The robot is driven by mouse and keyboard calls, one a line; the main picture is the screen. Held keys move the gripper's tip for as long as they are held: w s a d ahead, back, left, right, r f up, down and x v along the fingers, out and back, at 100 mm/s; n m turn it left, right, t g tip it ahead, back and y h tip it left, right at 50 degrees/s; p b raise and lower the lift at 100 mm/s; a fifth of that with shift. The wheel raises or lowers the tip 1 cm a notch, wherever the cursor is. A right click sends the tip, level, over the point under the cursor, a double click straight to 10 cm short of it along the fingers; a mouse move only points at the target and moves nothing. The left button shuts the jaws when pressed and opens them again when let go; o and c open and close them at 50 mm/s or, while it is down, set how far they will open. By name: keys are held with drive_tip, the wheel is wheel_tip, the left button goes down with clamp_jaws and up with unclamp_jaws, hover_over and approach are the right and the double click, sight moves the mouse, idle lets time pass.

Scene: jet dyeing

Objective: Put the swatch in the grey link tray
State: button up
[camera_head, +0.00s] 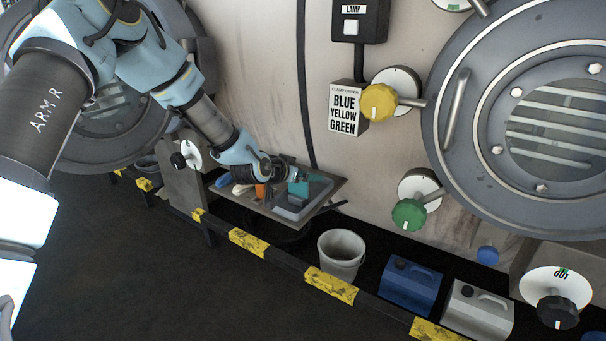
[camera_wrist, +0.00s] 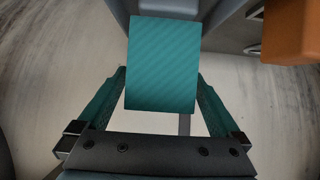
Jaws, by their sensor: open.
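The swatch is a flat teal piece (camera_wrist: 163,62) with faint diagonal stripes in the wrist view. My gripper (camera_wrist: 161,76) is open, with one green finger at each side of the swatch's lower part; I cannot tell whether they touch it. In the head view my gripper (camera_head: 308,175) is above the shelf, and the teal swatch (camera_head: 299,188) shows just below it, over the grey link tray (camera_head: 288,212). A grey wall of the tray (camera_wrist: 170,7) shows behind the swatch's top edge in the wrist view. Whether the swatch rests on the tray is unclear.
An orange item (camera_head: 262,190) and a blue item (camera_head: 224,180) lie left of the tray on the shelf. The machine wall (camera_head: 250,90) rises close behind. A white bucket (camera_head: 341,252) and a blue canister (camera_head: 409,287) stand lower right. The dark floor in front is clear.

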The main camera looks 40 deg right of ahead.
drive_tip(key=b+v, duration=0.2)
drive_tip(key=v, duration=0.9)
drive_tip(key=shift+a, duration=0.35)
drive_tip(key=shift+a+r, duration=0.1)
drive_tip(key=shift+r, duration=0.05)
drive_tip(key=w+a+f+n+t+y, duration=0.1)
drive_tip(key=w+a+n+y, duration=0.25)
drive_tip(key=a, duration=0.95)
drive_tip(key=w+a+f+n+t+y, duration=0.1)
drive_tip(key=w+a+n+y, duration=0.3)
drive_tip(key=a, duration=0.9)
drive_tip(key=s+a+r+n+g+y, duration=0.1)
drive_tip(key=s+a+n+y, duration=0.1)
drive_tip(key=a, duration=0.9)
drive_tip(key=s+a+r+n+g+y, duration=0.1)
drive_tip(key=s+a+n, duration=0.3)
drive_tip(key=a, duration=0.6)
drive_tip(key=shift+s+a+g+y, duration=0.4)
drive_tip(key=shift+s+g+y, duration=0.15)
drive_tip(key=shift+s+g, duration=0.35)
drive_tip(key=shift+c, duration=0.2)
